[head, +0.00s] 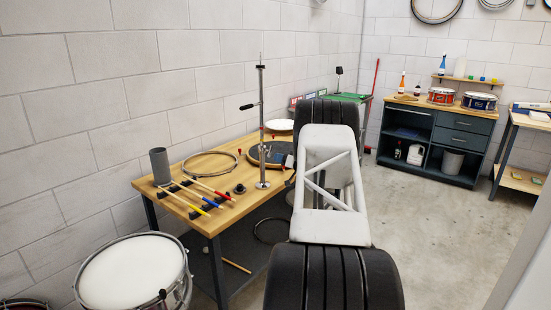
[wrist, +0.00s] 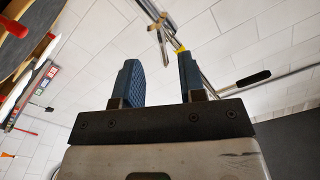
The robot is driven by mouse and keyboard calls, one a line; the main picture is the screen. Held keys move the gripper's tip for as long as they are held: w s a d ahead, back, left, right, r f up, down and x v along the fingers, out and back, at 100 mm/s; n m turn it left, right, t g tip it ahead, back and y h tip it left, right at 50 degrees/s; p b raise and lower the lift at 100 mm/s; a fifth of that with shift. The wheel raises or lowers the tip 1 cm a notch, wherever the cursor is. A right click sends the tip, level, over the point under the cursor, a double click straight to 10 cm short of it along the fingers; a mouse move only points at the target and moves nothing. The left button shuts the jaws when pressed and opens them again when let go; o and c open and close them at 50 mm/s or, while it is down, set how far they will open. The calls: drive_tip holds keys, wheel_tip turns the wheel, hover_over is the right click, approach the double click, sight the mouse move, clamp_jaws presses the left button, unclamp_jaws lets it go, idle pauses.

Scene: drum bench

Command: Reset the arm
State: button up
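My arm (head: 330,185) stands folded in the middle of the head view, over the floor at the right end of the workbench (head: 225,216). It hides part of the bench's right end, and I cannot make out my gripper clearly there. In the wrist view my gripper (wrist: 160,80) is open. Beyond the fingertips is a metal stand with a black handle (wrist: 252,80), apart from the fingers as far as I can tell. The stand (head: 262,120) rises upright from the bench in the head view.
A white-topped drum (head: 133,272) stands at front left. The floor (head: 430,225) at right is clear. A cabinet (head: 435,140) is behind.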

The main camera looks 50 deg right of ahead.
drive_tip(key=shift+s, duration=0.45)
idle(0.4)
